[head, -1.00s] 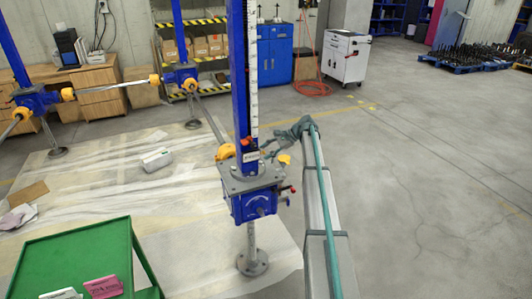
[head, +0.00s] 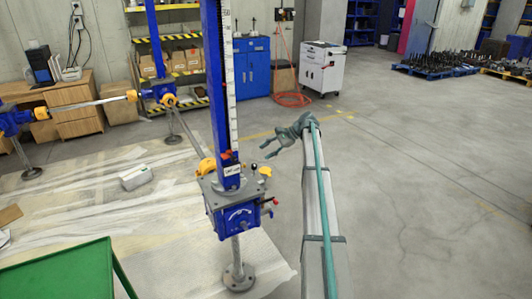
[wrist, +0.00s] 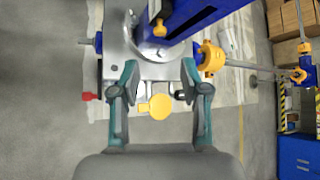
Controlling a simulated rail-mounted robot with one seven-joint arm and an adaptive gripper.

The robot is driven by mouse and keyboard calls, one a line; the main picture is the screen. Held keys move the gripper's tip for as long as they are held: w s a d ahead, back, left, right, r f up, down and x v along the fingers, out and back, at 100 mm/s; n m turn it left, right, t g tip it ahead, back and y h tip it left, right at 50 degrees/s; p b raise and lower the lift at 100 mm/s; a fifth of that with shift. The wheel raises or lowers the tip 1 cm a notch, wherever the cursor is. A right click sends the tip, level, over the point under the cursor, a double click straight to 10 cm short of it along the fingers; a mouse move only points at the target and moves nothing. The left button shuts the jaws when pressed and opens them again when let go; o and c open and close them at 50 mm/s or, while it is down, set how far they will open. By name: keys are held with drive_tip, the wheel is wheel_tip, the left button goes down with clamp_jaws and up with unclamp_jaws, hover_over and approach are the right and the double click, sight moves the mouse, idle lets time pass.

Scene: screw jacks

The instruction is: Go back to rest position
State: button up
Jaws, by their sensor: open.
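My gripper (head: 268,147) is at the end of my arm, right of the nearest screw jack (head: 238,218). Its two fingers are spread and point left toward the jack, with nothing between them. In the wrist view my gripper (wrist: 151,92) is open, and the jack's grey top plate (wrist: 146,68) and blue column lie beyond the fingertips. A round yellow part (wrist: 160,106) of the jack shows between the fingers in that view. The fingers look apart from the jack. The jack stands upright on a round foot.
A green table (head: 60,272) is at the lower left. Other jacks (head: 158,93) linked by shafts stand behind on sheeting. A blue cabinet (head: 251,67) and a white cart (head: 321,68) are at the back.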

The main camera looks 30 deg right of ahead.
idle(0.3)
drive_tip(key=s+a+f+n+g+h, duration=0.25)
drive_tip(key=s+a+f, duration=0.55)
drive_tip(key=f, duration=0.4)
drive_tip(key=s+a+f+n+g+h, duration=0.1)
drive_tip(key=s+a+f+n, duration=0.3)
drive_tip(key=s+f, duration=0.75)
drive_tip(key=s+a+f+n+g+h, duration=0.2)
drive_tip(key=s+a+f, duration=0.65)
drive_tip(key=f, duration=0.45)
drive_tip(key=s+a+f+n+g+h, duration=0.1)
drive_tip(key=s+a, duration=0.4)
drive_tip(key=s, duration=0.8)
drive_tip(key=s+a+f+n+g+h, duration=0.1)
drive_tip(key=s+a+f+n+g, duration=0.2)
drive_tip(key=s, duration=1)
drive_tip(key=s+a+f+n+g+h, duration=0.1)
drive_tip(key=s+a+f, duration=0.6)
drive_tip(key=s, duration=0.7)
drive_tip(key=shift+n+g+h, duration=0.35)
drive_tip(key=shift+n+g, duration=0.2)
drive_tip(key=shift+n, duration=0.5)
drive_tip(key=shift+r, duration=0.1)
